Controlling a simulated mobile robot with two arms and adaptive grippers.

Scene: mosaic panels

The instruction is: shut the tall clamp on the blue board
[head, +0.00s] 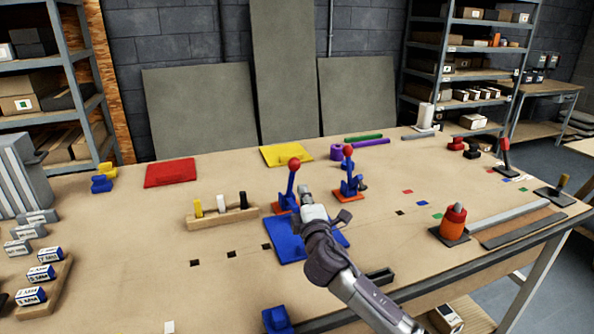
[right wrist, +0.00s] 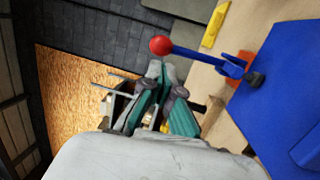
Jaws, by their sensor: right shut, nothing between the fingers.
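The blue board (head: 284,244) lies flat on the table, partly hidden by my right arm. My right gripper (head: 305,192) is shut and empty, just right of the left clamp's lever in the head view. In the right wrist view, the shut fingers (right wrist: 160,72) are close to a clamp's red knob (right wrist: 160,45), apparently without touching it; the blue board (right wrist: 275,105) is at right.
A wooden block with pegs (head: 222,215) stands left of the board. Red (head: 170,172) and yellow (head: 286,154) boards lie behind. An orange-red bottle-like object (head: 454,220) stands at right.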

